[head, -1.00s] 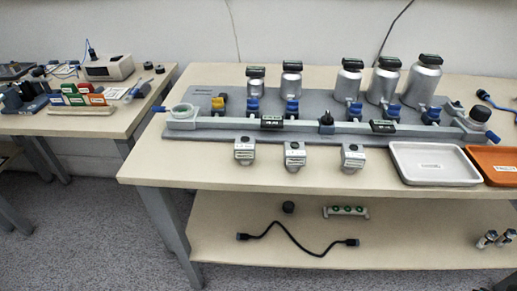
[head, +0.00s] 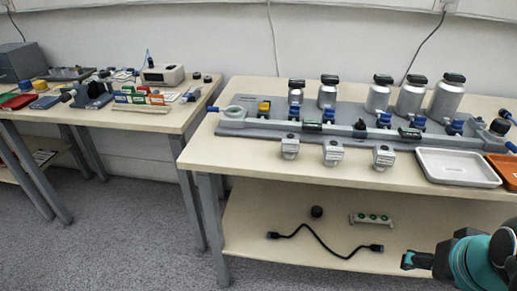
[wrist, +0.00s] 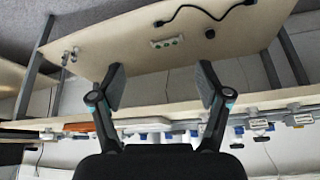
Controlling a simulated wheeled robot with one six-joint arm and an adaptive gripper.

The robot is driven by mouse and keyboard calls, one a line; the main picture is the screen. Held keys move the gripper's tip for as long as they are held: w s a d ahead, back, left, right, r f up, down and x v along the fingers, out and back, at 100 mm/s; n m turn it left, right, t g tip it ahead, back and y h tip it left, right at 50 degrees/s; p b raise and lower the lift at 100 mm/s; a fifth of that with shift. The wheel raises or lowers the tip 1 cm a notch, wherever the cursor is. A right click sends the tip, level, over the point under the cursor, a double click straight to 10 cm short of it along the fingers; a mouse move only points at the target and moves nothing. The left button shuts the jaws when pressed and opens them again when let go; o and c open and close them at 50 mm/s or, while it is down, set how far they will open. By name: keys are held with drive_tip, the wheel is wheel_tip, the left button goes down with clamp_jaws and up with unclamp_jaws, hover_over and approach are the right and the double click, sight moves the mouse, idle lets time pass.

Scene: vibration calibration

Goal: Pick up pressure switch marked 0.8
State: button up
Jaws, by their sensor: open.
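Three small grey switch-like units stand in a row along the front edge of the right-hand table in the head view: a left one (head: 290,146), a middle one (head: 333,153) and a right one (head: 384,157). Their markings are too small to read, so I cannot tell which is 0.8. My gripper (wrist: 162,85) is open and empty in the wrist view, its two fingers spread apart. It is away from the units, with the lower shelf beyond it. In the head view my teal and black arm shows at the lower right.
A grey rig base (head: 232,128) with several metal canisters stands behind the units. A white tray (head: 458,168) and an orange tray (head: 506,172) lie to their right. The lower shelf (head: 270,205) holds a black cable (head: 318,241) and a green-dotted strip (head: 372,219). Grey floor lies open in front.

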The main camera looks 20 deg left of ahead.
drive_tip(key=w+a+r+m+g, duration=0.1)
drive_tip(key=w+a+r+m, duration=0.4)
drive_tip(key=w+r, duration=0.45)
wheel_tip(320, 180, up, 7)
drive_tip(key=m+g, duration=0.4)
drive_tip(key=m, duration=0.5)
hover_over(290, 138)
wheel_tip(290, 138, down, 13)
drive_tip(key=b, duration=0.3)
drive_tip(key=shift+r, duration=0.1)
drive_tip(key=c, duration=1.4)
